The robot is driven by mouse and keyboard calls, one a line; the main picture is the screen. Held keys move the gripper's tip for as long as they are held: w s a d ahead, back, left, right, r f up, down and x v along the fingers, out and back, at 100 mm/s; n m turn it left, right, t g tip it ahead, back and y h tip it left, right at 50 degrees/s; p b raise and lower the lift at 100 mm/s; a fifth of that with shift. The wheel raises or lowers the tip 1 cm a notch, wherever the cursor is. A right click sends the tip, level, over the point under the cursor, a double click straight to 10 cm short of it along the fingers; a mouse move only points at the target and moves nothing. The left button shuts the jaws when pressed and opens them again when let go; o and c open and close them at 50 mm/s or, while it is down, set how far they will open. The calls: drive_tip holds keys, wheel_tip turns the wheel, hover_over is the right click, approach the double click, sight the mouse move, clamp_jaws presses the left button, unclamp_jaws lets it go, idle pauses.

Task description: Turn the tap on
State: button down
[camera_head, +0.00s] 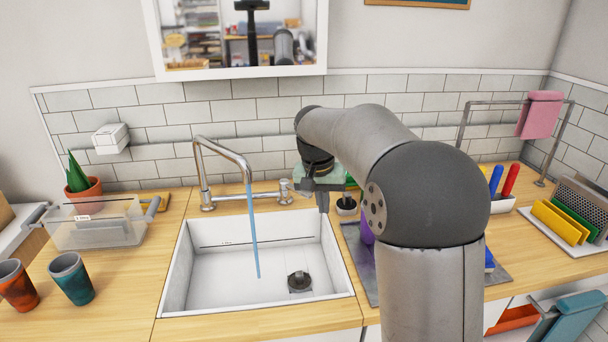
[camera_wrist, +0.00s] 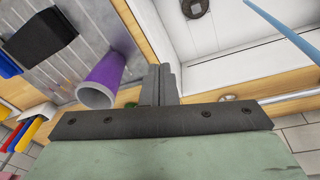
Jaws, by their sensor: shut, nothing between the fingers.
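The tap (camera_head: 205,170) is a chrome spout bent over the back left of the white sink (camera_head: 210,275). A blue stream of water (camera_head: 253,235) runs from the spout's end down into the basin; it also shows in the wrist view (camera_wrist: 285,28). A small chrome lever fitting (camera_head: 285,192) stands on the counter right of the spout. My gripper (camera_head: 323,208) points down just right of this fitting, apart from it as far as I can see. In the wrist view my gripper (camera_wrist: 160,80) has its fingers together with nothing between them.
A purple cup (camera_wrist: 105,78) stands on the grey drainboard right of the sink, partly behind my arm. A towel rail (camera_head: 462,125) and a plate rack (camera_head: 580,205) are further right. A clear bin (camera_head: 95,228) and two cups (camera_head: 71,278) are on the left counter.

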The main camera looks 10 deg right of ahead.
drive_tip(key=w+r+m+t+h+p, duration=0.1)
drive_tip(key=w+m+p, duration=0.5)
drive_tip(key=w, duration=1.5)
drive_tip(key=x, duration=0.9)
drive_tip(key=shift+w+d+f, duration=0.1)
drive_tip(key=shift+d+f, duration=0.1)
drive_tip(key=shift+d, duration=0.15)
drive_tip(key=shift+s+a+r, duration=0.2)
drive_tip(key=shift+s+a, duration=0.25)
drive_tip(key=shift+a, duration=0.1)
drive_tip(key=shift+s+a+r, duration=0.15)
drive_tip(key=shift+s+a, duration=0.3)
drive_tip(key=shift+a, duration=0.1)
drive_tip(key=shift+s+a+f, duration=0.15)
drive_tip(key=shift+s+a, duration=0.25)
drive_tip(key=shift+a, duration=0.1)
